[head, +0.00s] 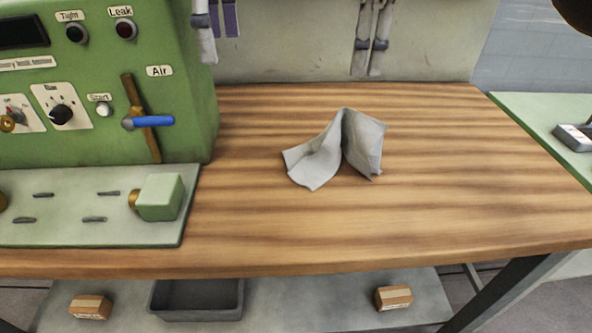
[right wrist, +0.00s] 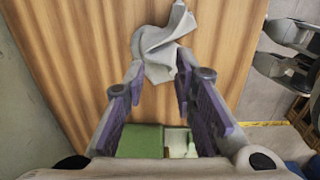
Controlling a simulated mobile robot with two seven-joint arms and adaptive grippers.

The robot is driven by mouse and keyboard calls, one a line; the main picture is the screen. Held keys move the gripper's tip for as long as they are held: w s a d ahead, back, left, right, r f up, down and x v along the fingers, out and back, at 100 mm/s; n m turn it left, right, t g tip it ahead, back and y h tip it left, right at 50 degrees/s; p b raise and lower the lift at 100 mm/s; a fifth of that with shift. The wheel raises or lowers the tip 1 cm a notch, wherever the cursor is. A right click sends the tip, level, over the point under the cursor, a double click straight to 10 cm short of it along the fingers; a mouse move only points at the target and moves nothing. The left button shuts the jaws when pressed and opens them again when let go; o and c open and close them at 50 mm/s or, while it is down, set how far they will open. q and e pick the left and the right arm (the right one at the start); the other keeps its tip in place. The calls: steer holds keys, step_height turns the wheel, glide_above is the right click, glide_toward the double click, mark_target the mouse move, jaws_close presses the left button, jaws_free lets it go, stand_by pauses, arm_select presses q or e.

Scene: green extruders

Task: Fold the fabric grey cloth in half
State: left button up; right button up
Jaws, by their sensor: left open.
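The grey cloth (head: 322,153) lies crumpled on the wooden table, with a raised peak in its middle and its sides spreading left and right. It also shows beyond the fingertips in the right wrist view (right wrist: 160,50). My left gripper (head: 219,45) is at the top of the head view beside the green machine, open and empty, well away from the cloth. My right gripper (head: 367,70) hangs behind the cloth in the head view, apart from it. In the right wrist view, its purple-padded fingers (right wrist: 160,78) stand apart with nothing held between them.
A green machine (head: 165,60) with knobs and a blue-handled lever stands on the left, with a pale base plate (head: 70,215) in front. The wooden table (head: 300,225) is clear around the cloth. Small boxes (head: 394,297) and a dark bin (head: 197,300) sit on the lower shelf.

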steer(key=shift+o, duration=0.4)
steer(key=o, duration=0.5)
steer(key=shift+o, duration=0.5)
steer(key=o, duration=0.6)
steer(key=shift+o, duration=0.2)
